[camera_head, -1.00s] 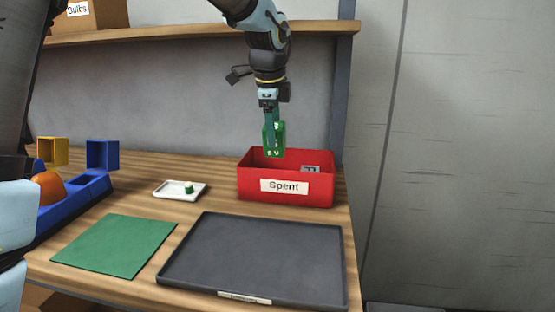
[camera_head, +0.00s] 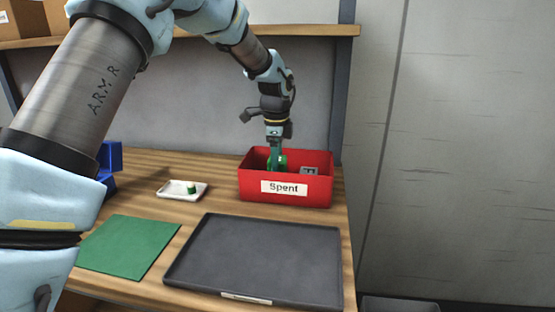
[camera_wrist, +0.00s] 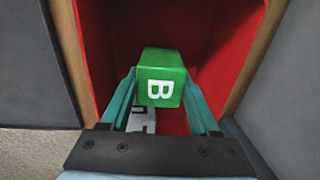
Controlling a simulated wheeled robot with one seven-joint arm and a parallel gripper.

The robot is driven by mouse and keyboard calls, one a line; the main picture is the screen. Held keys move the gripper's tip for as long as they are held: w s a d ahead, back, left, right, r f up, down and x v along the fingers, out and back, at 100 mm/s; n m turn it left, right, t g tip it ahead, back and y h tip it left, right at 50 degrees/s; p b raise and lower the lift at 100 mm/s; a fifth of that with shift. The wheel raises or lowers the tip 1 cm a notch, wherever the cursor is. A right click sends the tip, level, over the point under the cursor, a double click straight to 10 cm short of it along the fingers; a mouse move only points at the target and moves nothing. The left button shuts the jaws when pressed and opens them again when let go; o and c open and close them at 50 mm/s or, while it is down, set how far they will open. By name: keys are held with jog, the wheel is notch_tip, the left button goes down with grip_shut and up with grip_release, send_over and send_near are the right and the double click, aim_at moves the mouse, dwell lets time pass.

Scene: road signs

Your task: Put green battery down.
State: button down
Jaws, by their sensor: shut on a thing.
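The green battery (camera_wrist: 161,78) is a green block with a white letter B on its end, seen in the wrist view between my two fingers. My gripper (camera_head: 275,158) is shut on it, inside the opening of the red bin labelled "Spent" (camera_head: 310,188). In the head view the battery (camera_head: 283,161) shows just above the bin's front wall; its lower part is hidden. I cannot tell whether it touches the bin floor. The red bin's walls (camera_wrist: 228,75) surround it in the wrist view.
A grey-and-white block (camera_head: 309,171) lies in the bin, right of the battery. A dark tray (camera_head: 255,258) and a green mat (camera_head: 130,246) lie in front. A white dish (camera_head: 172,193) holds a small green item (camera_head: 191,188). A shelf (camera_head: 310,30) runs behind.

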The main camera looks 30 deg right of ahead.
jog(key=shift+w+d+r+g+y+p, duration=0.2)
jog(key=shift+w+d+g+y+p, duration=0.1)
jog(key=shift+g+p, duration=0.15)
jog(key=shift+a+f, duration=0.1)
jog(key=shift+f, duration=0.8)
jog(key=shift+f, duration=0.2)
jog(key=shift+c, duration=0.6)
grip_release()
jog(key=shift+r+b, duration=0.75)
jog(key=shift+r, duration=3.15)
